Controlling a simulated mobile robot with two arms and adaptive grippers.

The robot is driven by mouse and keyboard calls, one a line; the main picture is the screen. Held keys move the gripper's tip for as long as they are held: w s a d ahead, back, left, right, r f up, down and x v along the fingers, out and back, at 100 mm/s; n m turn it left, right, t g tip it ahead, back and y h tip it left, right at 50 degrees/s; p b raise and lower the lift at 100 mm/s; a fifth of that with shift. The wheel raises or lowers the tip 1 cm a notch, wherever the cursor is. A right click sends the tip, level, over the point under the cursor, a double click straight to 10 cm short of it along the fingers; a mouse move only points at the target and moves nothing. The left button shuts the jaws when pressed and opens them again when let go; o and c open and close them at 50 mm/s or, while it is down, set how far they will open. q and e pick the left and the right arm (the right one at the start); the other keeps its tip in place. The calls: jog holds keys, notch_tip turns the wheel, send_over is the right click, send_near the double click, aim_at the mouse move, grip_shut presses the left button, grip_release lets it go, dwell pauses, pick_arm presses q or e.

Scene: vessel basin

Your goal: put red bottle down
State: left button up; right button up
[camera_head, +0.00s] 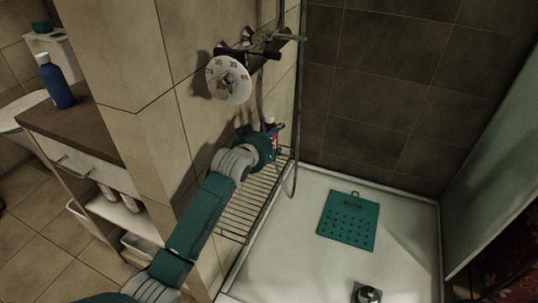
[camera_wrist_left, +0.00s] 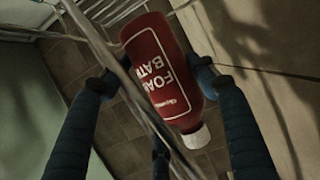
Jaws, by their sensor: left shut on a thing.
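The red bottle (camera_wrist_left: 160,68) has a white cap and white lettering that reads "FOAM BATH". My left gripper (camera_wrist_left: 150,82) is shut on it, with a blue finger on each side in the left wrist view. In the head view, the left gripper (camera_head: 268,137) is by the tiled wall, near the upper end of the wire rack (camera_head: 243,208). Only a small part of the red bottle (camera_head: 270,121) shows there. A metal bar of the rack crosses in front of the bottle in the wrist view. Whether the bottle touches the rack, I cannot tell. My right gripper is not in view.
A shower hose (camera_head: 294,160) hangs close by the gripper, below the shower mixer (camera_head: 262,48). A round dial (camera_head: 228,81) is on the wall. A green perforated mat (camera_head: 348,222) lies in the white shower tray (camera_head: 300,262). A blue bottle (camera_head: 56,82) stands on the cabinet at left.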

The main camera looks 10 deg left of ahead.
pick_arm(q)
jog(key=f, duration=0.3)
jog(key=f+b, duration=0.1)
jog(key=f, duration=0.1)
jog(key=shift+w, duration=0.4)
jog(key=shift+s+r, duration=0.15)
jog(key=shift+s, duration=0.05)
jog(key=shift+f, duration=0.25)
jog(key=o, duration=1.5)
jog(key=shift+w+f, duration=0.1)
jog(key=shift+c, duration=0.2)
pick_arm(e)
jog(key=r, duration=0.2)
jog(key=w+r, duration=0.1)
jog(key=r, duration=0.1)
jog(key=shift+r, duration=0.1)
